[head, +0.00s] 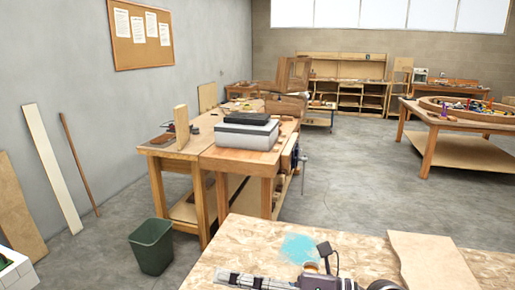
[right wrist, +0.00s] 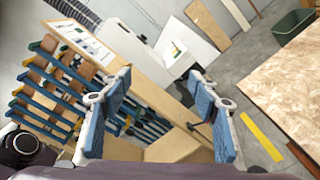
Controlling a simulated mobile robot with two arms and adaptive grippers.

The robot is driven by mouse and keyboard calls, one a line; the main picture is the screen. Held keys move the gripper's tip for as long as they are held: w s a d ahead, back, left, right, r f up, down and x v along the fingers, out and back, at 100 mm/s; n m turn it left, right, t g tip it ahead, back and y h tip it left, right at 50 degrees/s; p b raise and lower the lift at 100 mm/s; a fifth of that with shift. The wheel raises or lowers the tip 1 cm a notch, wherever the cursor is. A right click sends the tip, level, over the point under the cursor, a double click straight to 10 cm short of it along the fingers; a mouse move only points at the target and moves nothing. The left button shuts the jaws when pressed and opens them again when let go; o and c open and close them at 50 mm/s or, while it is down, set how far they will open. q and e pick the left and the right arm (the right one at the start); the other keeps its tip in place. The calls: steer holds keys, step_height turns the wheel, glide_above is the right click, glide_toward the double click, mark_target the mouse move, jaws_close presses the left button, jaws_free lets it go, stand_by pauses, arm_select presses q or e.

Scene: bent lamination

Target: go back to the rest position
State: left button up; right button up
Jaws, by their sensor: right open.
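My right gripper (right wrist: 158,88) is open in the right wrist view, with its two blue-padded fingers well apart and nothing between them. In the head view only dark parts of the right wrist and gripper (head: 378,285) show at the bottom edge, in front of the chipboard table top (head: 235,250). My left gripper is in neither view.
The table top holds a blue paint patch (head: 300,248) and a plywood piece (head: 432,262). A green bin (head: 151,247) stands on the floor beyond it. In the right wrist view, a rack with blue-and-orange clamps (right wrist: 65,85) and a yellow floor strip (right wrist: 261,138) show.

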step_height(320, 180, up, 7)
steer(key=d+m+t+y, duration=0.2)
steer(key=m+t+y, duration=0.1)
steer(key=m+t, duration=0.15)
steer(key=w+d+r+m+t+h, duration=0.2)
steer(key=w+d+m+t+h, duration=0.4)
steer(key=d+m+t, duration=0.7)
steer(key=s+d+f+m+g+h, duration=0.1)
steer(key=d+f+m+g+h, duration=0.2)
steer(key=d+f+m+h, duration=0.5)
steer(key=s+d+f+m+g+h, duration=0.1)
steer(key=d+f+m+g+h, duration=0.3)
steer(key=f+m+h, duration=0.7)
steer(key=s+f+m+g+y, duration=0.1)
steer(key=s+f+g+y, duration=0.15)
steer(key=s+f, duration=0.4)
steer(key=s+f+m+g+y, duration=0.1)
steer(key=s+f+g, duration=0.3)
steer(key=f, duration=0.5)
steer(key=s+a+f+g+y, duration=0.25)
steer(key=s+f+g, duration=0.35)
steer(key=s, duration=0.8)
step_height(320, 180, down, 28)
steer(key=s, duration=0.2)
steer(key=s+d+f+g, duration=0.1)
steer(key=s+d+f, duration=0.1)
steer(key=s+f, duration=1.3)
steer(key=shift+s+d+f+g+h, duration=0.2)
steer(key=shift+s+d+g+h, duration=0.2)
steer(key=shift+s, duration=0.3)
